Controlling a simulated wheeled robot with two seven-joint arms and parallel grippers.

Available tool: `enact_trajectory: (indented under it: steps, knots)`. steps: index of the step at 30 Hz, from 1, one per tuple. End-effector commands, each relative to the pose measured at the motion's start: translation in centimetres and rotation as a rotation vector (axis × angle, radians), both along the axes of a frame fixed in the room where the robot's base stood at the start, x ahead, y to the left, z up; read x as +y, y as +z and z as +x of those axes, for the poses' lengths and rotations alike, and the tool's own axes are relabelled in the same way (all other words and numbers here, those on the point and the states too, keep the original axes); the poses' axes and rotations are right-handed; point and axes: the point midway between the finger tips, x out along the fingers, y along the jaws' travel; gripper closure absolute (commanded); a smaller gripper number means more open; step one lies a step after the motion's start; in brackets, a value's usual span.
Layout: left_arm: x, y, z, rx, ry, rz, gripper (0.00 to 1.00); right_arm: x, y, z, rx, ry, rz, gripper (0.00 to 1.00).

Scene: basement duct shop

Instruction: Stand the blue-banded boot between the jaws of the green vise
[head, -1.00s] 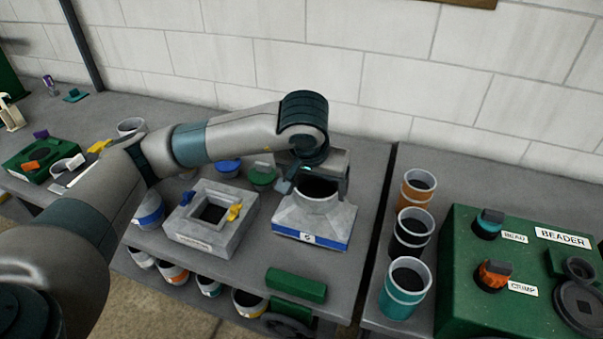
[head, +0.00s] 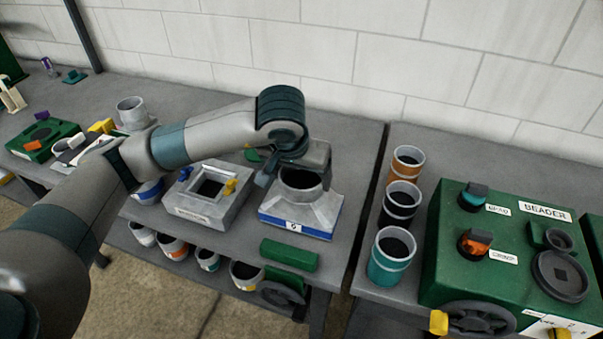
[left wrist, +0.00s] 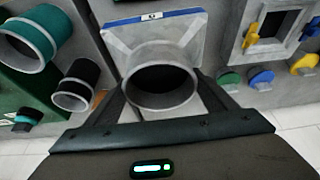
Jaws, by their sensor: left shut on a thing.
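The blue-banded boot (head: 318,213) is a grey square-based piece with a round collar, a blue band and a white label. It is upright on the middle bench. My left gripper (head: 300,168) is shut on its collar from above. The left wrist view shows the fingers (left wrist: 165,85) at either side of the round collar, with the boot (left wrist: 150,38) beyond. I cannot tell whether its base touches the bench. The green vise (head: 290,255) is at the bench's front edge, just in front of the boot, with a dark handwheel below. The gap between its jaws is not clear to see. My right gripper is out of view.
A grey square block (head: 190,212) with blue and yellow knobs stands left of the boot. Several banded collars (head: 390,258) and the green beader (head: 500,270) are on the right bench, past a gap. More collars sit on a lower shelf (head: 190,262).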

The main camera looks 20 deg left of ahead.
Motion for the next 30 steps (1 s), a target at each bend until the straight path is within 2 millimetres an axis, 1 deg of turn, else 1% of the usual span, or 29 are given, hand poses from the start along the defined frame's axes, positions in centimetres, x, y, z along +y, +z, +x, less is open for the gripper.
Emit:
enact_trajectory:
  steps: [5, 13, 15, 21, 25, 30]
  knots:
    - [0.0, -1.0, 0.0, 0.002, 0.001, -0.001, 0.71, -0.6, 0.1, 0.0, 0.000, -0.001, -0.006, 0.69]
    - [0.0, -3.1, -0.1, 0.002, 0.000, -0.001, 0.71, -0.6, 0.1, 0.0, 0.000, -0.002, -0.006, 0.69]
    - [0.0, -3.6, 0.0, -0.002, 0.000, -0.001, 0.71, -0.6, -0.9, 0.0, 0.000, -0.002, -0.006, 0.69]
    - [0.0, -4.0, 0.0, -0.001, 0.000, -0.001, 0.71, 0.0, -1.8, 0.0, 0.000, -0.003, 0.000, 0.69]
    - [0.0, -4.0, 0.0, 0.000, 0.000, -0.001, 0.71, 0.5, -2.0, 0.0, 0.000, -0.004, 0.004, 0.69]
    - [0.0, -4.0, 0.0, 0.000, 0.000, -0.001, 0.71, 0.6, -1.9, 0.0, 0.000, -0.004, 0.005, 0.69]
